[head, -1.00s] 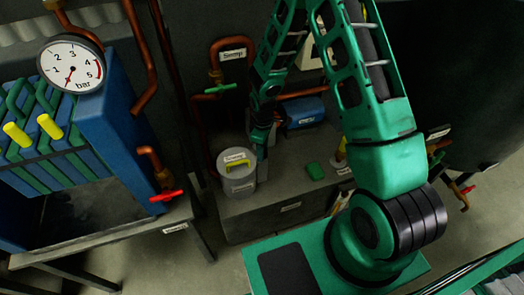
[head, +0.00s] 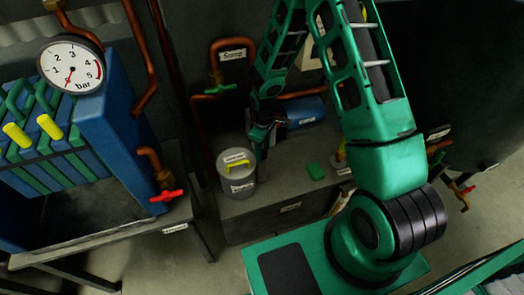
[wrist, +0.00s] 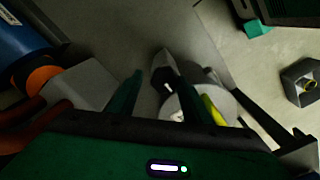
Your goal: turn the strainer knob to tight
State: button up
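The strainer (head: 238,182) is a grey round canister with a label on its front. It stands on the left end of the grey bench. Its knob is a yellow bar (head: 238,162) on the lid, lying roughly level across the picture in the head view. My gripper (head: 262,150) is just right of the canister, pointing down, apart from the yellow bar. In the wrist view my gripper (wrist: 157,92) has its two green fingers spread with nothing between them. The strainer (wrist: 225,97) and yellow knob (wrist: 213,109) are partly hidden behind the right finger.
A copper pipe with a green-handled valve (head: 220,89) and a Sump label stands behind the strainer. A blue cylinder (head: 305,112) and a green block (head: 315,171) are to the right on the bench (head: 270,210). A red-handled valve (head: 166,196) is at left.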

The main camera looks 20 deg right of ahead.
jog(key=shift+s+a, duration=0.4)
jog(key=shift+f+n, duration=0.1)
jog(key=shift+n, duration=0.2)
jog(key=n, duration=0.6)
jog(key=shift+w+d, duration=0.1)
jog(key=shift+d, duration=0.05)
notch_tip(320, 180, up, 12)
jog(key=s+d+r+m+h, duration=0.1)
jog(key=s+d+r+m, duration=0.8)
jog(key=d+r, duration=0.5)
jog(key=shift+s+d+r+m, duration=0.15)
jog(key=shift+s+r+m, duration=0.3)
jog(key=shift+s, duration=0.25)
